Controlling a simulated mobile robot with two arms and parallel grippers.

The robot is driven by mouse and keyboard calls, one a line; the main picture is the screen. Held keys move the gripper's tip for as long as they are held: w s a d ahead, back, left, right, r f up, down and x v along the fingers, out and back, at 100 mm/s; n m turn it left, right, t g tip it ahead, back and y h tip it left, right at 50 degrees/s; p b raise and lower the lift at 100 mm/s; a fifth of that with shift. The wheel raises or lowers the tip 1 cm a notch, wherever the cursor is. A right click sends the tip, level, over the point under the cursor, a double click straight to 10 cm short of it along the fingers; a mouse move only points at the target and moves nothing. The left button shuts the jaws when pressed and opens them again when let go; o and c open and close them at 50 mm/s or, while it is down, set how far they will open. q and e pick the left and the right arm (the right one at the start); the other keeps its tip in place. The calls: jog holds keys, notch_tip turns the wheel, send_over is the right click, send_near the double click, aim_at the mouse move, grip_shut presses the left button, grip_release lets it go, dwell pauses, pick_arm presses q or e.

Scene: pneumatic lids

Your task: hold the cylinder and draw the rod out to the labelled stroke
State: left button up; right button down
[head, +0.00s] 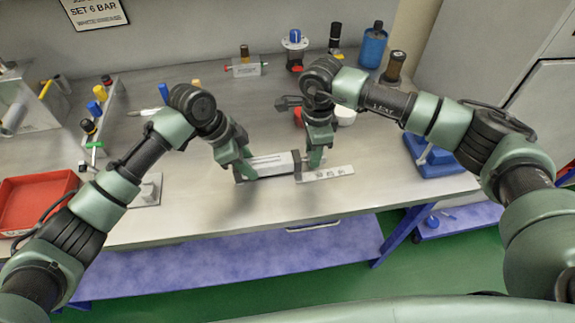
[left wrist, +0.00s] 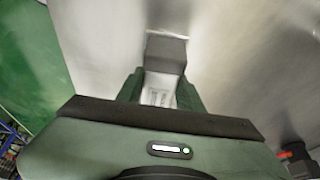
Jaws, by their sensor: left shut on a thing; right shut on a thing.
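The cylinder (head: 272,163) is a silver body with dark end caps, lying on the steel bench. In the left wrist view its body (left wrist: 160,88) sits between my left fingers, with a dark grey end cap (left wrist: 166,50) beyond them. My left gripper (head: 240,172) is shut on the cylinder near its left end. My right gripper (head: 314,162) is shut just off the cylinder's right end, where the rod comes out; its fingers hide the rod, so how far it is out cannot be read. A pale plate with dark marks (head: 326,174) lies under and right of that gripper.
A red tray (head: 35,203) is at the left and a blue box (head: 436,157) at the right. A rack with coloured knobs (head: 104,110) stands at left. Several fittings and a blue bottle (head: 373,46) line the back. The bench front edge is close.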

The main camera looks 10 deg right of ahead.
pick_arm(q)
jog(key=shift+a+f, duration=0.1)
pick_arm(e)
jog(key=shift+w+d, duration=0.15)
jog(key=shift+d, duration=2.5)
jog(key=c, duration=1.1)
grip_release()
jog(key=shift+a, duration=0.1)
jog(key=shift+r, duration=3)
